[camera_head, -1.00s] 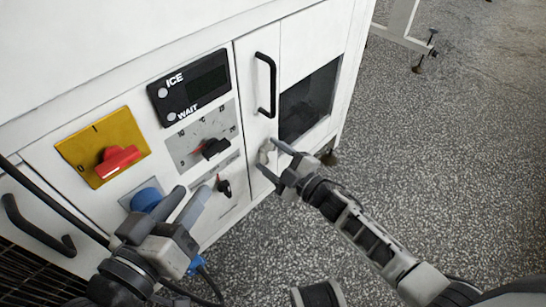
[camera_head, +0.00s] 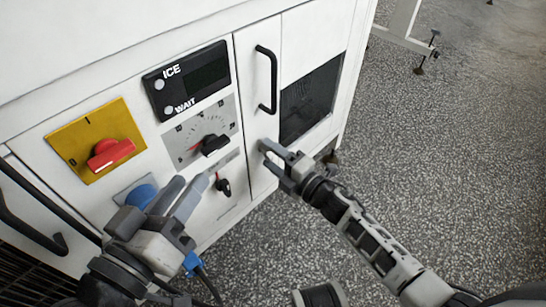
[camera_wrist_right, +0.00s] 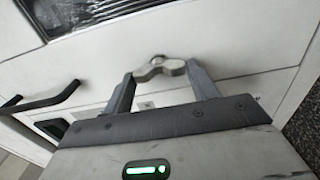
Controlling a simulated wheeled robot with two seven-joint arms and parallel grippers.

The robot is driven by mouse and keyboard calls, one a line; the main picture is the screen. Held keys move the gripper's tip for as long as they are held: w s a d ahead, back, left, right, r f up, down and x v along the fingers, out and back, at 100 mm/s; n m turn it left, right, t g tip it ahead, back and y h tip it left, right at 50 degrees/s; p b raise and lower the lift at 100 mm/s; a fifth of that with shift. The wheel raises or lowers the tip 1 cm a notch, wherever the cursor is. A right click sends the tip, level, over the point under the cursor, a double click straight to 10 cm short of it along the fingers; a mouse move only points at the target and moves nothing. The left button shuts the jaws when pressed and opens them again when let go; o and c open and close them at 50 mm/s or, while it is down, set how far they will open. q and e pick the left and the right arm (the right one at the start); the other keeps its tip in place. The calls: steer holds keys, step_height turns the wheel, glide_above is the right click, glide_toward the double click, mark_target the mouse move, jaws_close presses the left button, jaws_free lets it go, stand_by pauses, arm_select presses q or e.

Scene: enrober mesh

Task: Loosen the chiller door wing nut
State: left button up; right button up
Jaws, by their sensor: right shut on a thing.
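The chiller door is the white panel (camera_head: 257,122) with a black bar handle (camera_head: 268,80). Its grey wing nut (camera_wrist_right: 158,67) shows in the right wrist view, between the tips of my right gripper (camera_wrist_right: 160,76). In the head view my right gripper (camera_head: 268,158) is at the lower part of the door, below the handle, and its fingers hide most of the nut. It is shut on the wing nut. My left gripper (camera_head: 184,192) is in front of the control panel, near the blue knob, with a gap between its fingers and nothing seen in it.
The control panel holds a yellow plate with a red switch (camera_head: 111,153), an ICE/WAIT display (camera_head: 187,82), a dial (camera_head: 213,143), a small black switch (camera_head: 223,187) and a blue knob (camera_head: 140,195). A dark window (camera_head: 310,100) is right of the handle. Speckled floor (camera_head: 440,160) is open at right.

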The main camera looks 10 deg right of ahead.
stand_by(0.5)
arm_select(q)
steer(key=shift+f, duration=0.1)
arm_select(e)
steer(key=o, duration=1)
steer(key=shift+s+d, duration=0.2)
steer(key=shift+s, duration=0.05)
arm_select(q)
steer(key=f+m+g+y+p, duration=0.1)
steer(key=p, duration=0.2)
steer(key=shift+a+f+p, duration=0.2)
steer(key=shift+a+p, duration=0.1)
steer(key=shift+a, duration=0.1)
arm_select(e)
steer(key=v, duration=1.5)
steer(key=shift+s, duration=0.15)
arm_select(q)
steer(key=shift+r, duration=0.15)
